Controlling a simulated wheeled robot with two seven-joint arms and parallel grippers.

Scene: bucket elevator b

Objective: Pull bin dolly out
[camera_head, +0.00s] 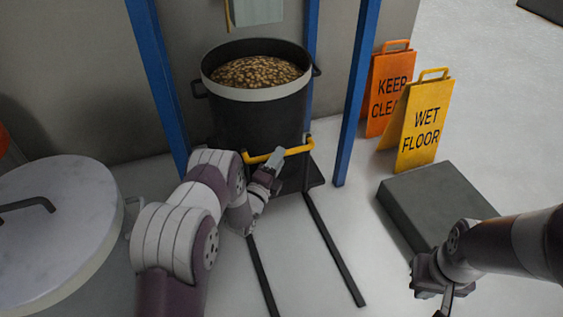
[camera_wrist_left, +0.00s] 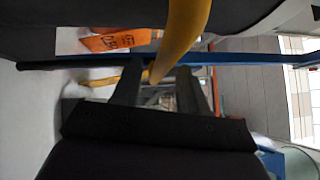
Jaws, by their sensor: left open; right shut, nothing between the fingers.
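The bin dolly is a dark low platform (camera_head: 312,176) with a yellow handle bar (camera_head: 298,150) across its front. A black bin (camera_head: 258,122) with a pale band, filled with brown grain-like pieces (camera_head: 256,72), stands on it between blue posts. My left gripper (camera_head: 272,165) is open at the left part of the handle. In the left wrist view the yellow bar (camera_wrist_left: 184,32) reaches down to between the fingertips (camera_wrist_left: 157,74); contact cannot be told. My right gripper (camera_head: 443,292) is shut and empty at the lower right, away from the dolly.
Two dark rails (camera_head: 334,250) run on the floor forward from the dolly. A grey block (camera_head: 435,205) lies right of them. Orange (camera_head: 384,92) and yellow (camera_head: 424,125) floor signs stand behind it. A round white-topped object (camera_head: 60,215) is at the left.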

